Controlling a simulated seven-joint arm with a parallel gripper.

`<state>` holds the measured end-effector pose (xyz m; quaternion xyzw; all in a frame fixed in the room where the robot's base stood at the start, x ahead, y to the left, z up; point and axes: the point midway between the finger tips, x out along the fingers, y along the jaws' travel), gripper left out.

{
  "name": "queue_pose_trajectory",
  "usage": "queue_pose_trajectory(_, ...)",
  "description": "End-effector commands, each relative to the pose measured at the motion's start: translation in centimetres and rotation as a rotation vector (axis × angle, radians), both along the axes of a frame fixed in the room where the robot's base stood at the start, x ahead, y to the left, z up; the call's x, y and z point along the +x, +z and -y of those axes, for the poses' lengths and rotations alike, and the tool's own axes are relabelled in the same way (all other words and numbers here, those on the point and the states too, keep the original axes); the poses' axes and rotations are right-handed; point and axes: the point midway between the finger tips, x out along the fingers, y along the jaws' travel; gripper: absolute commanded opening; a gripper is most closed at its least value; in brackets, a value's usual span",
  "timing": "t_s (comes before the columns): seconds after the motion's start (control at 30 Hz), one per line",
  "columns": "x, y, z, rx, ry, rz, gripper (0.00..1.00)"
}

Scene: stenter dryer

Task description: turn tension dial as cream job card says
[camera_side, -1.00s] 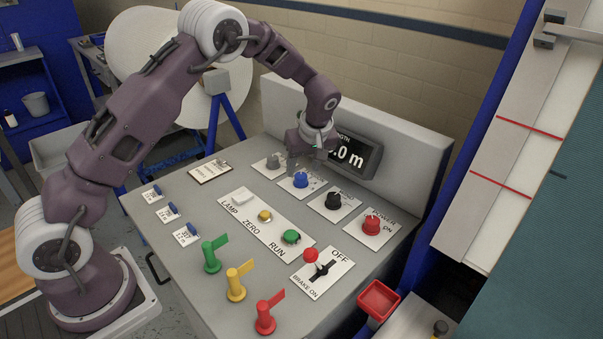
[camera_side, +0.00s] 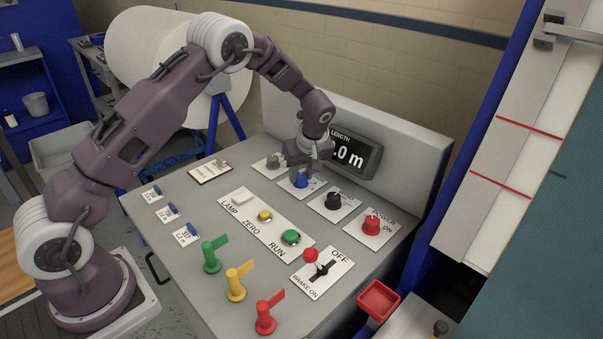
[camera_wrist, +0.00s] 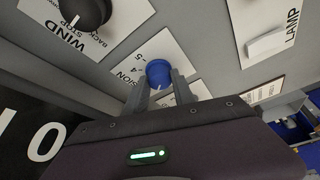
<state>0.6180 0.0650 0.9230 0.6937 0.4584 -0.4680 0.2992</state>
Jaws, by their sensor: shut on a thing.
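The blue tension dial (camera_side: 300,181) sits on a white plate on the sloping grey console. It also shows in the wrist view (camera_wrist: 158,72), with the numbers 4 and 5 and part of the word TENSION beside it. My gripper (camera_side: 301,173) is down at this dial. In the wrist view my gripper (camera_wrist: 163,88) has one finger on each side of the blue dial and is shut on it. The dial's pointer cannot be made out clearly. A cream card on a clipboard (camera_side: 209,171) lies at the console's far left; its writing is too small to read.
A grey dial (camera_side: 273,161) and a black dial (camera_side: 332,201) flank the blue one. A red power knob (camera_side: 370,224), the brake lever (camera_side: 311,256) and the LENGTH display (camera_side: 352,154) are nearby. Push buttons and coloured flag handles stand toward the front.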

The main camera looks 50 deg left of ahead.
Motion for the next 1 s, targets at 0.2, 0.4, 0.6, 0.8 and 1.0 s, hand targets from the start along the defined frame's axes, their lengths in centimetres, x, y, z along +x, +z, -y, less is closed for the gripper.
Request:
queue_pose_trajectory(0.2, -0.14, 0.04, -0.03, 0.0, -0.08, -0.002, 0.0)
queue_pose_trajectory(0.4, -0.23, 0.04, -0.06, 0.0, -0.237, -0.002, 0.0)
queue_pose_trajectory(0.6, -0.35, 0.03, -0.17, -0.001, -0.426, -0.003, 0.0)
queue_pose_trajectory(0.8, -0.42, 0.04, -0.31, -0.001, -0.614, -0.002, 0.0)
queue_pose_trajectory(1.0, -0.45, 0.03, -0.44, -0.002, -0.803, 0.0, 0.0)
